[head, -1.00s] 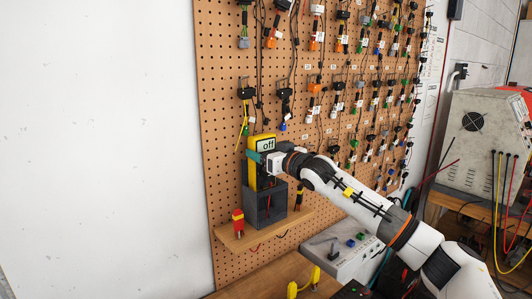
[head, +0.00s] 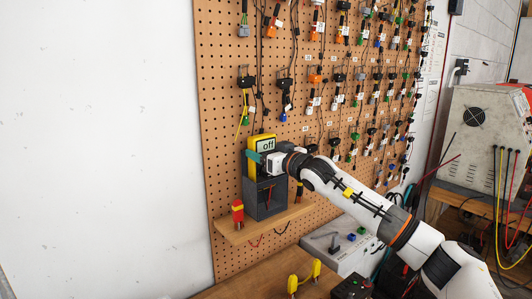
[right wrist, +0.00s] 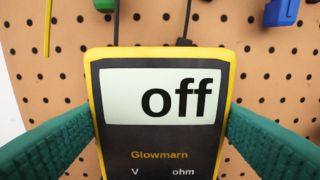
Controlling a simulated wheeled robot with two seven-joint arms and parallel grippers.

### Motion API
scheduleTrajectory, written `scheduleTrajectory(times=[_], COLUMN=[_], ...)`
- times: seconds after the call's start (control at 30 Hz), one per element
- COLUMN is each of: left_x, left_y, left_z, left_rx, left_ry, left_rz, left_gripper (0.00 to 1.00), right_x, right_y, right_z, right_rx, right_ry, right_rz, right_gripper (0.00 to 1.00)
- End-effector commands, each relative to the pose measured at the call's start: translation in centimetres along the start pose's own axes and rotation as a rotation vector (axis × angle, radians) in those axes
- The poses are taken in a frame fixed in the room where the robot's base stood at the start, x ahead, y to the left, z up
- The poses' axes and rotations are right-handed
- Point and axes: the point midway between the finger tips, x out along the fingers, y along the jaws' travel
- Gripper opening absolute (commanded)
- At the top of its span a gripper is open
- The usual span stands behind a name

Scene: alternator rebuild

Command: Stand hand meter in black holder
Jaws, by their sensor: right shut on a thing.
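The hand meter (head: 266,145) is yellow and dark grey with a screen reading "off". It stands upright in the black holder (head: 264,201), with its lower part hidden inside the holder. The holder is a dark box on a small wooden shelf (head: 264,226). My right gripper (head: 264,158) is shut on the meter's sides, just above the holder. In the right wrist view, the meter (right wrist: 160,85) shows between the two green fingers, its screen facing me. My left gripper is not in view.
The pegboard (head: 226,100) behind carries several hanging leads. A grey box (head: 345,245) and a yellow item (head: 304,277) are on the bench below. The white wall at left is bare.

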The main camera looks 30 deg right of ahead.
Motion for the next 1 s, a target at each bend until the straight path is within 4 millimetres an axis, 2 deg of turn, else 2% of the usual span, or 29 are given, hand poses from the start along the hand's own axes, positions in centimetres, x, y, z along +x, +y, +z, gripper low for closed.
scheduleTrajectory(times=[0.37, 1.0], left_x=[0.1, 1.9], left_y=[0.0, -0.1], left_z=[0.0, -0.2], left_rx=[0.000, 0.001], left_ry=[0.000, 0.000], left_rz=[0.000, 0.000], left_gripper=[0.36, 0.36], right_x=[0.0, 0.0], right_y=[0.0, 0.0], right_z=[0.0, -1.9], right_rx=[0.000, -0.001], right_ry=[-0.004, -0.004], right_rz=[0.000, 0.000], right_gripper=[0.52, 0.52])
